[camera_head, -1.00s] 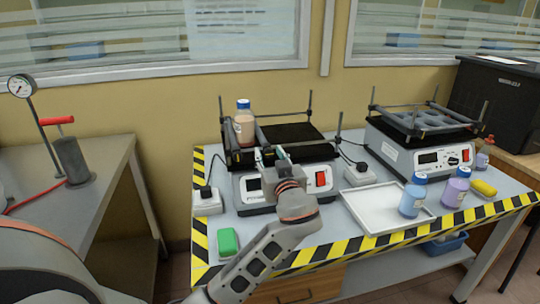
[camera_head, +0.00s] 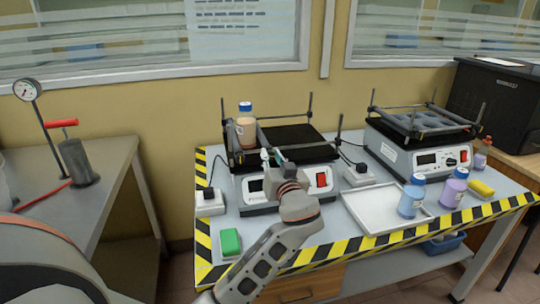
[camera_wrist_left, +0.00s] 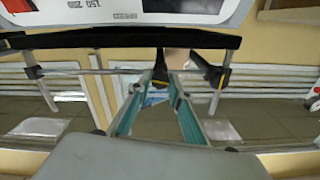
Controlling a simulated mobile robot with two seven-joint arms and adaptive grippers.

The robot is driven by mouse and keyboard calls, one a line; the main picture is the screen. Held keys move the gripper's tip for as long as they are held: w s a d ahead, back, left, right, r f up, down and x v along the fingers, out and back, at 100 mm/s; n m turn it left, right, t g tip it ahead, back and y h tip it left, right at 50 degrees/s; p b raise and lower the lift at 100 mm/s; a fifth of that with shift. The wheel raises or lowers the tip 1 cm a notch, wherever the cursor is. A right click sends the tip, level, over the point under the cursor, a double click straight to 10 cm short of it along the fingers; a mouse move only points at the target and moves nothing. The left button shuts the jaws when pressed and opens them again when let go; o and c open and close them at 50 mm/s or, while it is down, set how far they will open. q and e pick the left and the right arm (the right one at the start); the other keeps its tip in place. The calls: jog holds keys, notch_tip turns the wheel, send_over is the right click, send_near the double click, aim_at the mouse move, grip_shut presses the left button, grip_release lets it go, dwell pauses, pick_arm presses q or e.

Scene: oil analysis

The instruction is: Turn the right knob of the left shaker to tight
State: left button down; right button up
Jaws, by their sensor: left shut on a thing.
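The left shaker (camera_head: 331,196) stands on the bench, with a dark top platform and a brown-filled, blue-capped bottle (camera_head: 245,132) standing upright at its left. My left gripper (camera_head: 271,158) is at the front of this shaker's platform, in front of its panel. In the left wrist view its two teal fingers (camera_wrist_left: 160,88) converge on a small black knob (camera_wrist_left: 160,66) and are shut on it. Another black knob (camera_wrist_left: 206,68) shows beside it there. The head view hides the gripped knob behind the fingers. I cannot tell how tight it is. My right gripper is not in view.
A right shaker (camera_head: 412,159) stands farther right. A white tray (camera_head: 372,222), a blue bottle (camera_head: 411,197), a purple bottle (camera_head: 454,190) and a yellow sponge (camera_head: 481,188) are on the bench's right part. A green sponge (camera_head: 230,242) lies near the front left corner, by my forearm.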

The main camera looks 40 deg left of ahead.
pick_arm(q)
jog(key=m, duration=0.1)
jog(key=m+p, duration=0.1)
jog(key=shift+r+m+p, duration=0.3)
jog(key=shift+m, duration=0.1)
jog(key=m+p, duration=0.2)
jog(key=m, duration=0.2)
jog(key=shift+f, duration=0.1)
jog(key=m+p, duration=0.2)
jog(key=m, duration=0.1)
jog(key=shift+d, duration=0.1)
jog(key=m+p, duration=0.1)
jog(key=m, duration=0.1)
jog(key=shift+m, duration=0.3)
jog(key=shift+f+m+p, duration=0.25)
jog(key=shift+m+p, duration=0.75)
jog(key=shift+m, duration=0.6)
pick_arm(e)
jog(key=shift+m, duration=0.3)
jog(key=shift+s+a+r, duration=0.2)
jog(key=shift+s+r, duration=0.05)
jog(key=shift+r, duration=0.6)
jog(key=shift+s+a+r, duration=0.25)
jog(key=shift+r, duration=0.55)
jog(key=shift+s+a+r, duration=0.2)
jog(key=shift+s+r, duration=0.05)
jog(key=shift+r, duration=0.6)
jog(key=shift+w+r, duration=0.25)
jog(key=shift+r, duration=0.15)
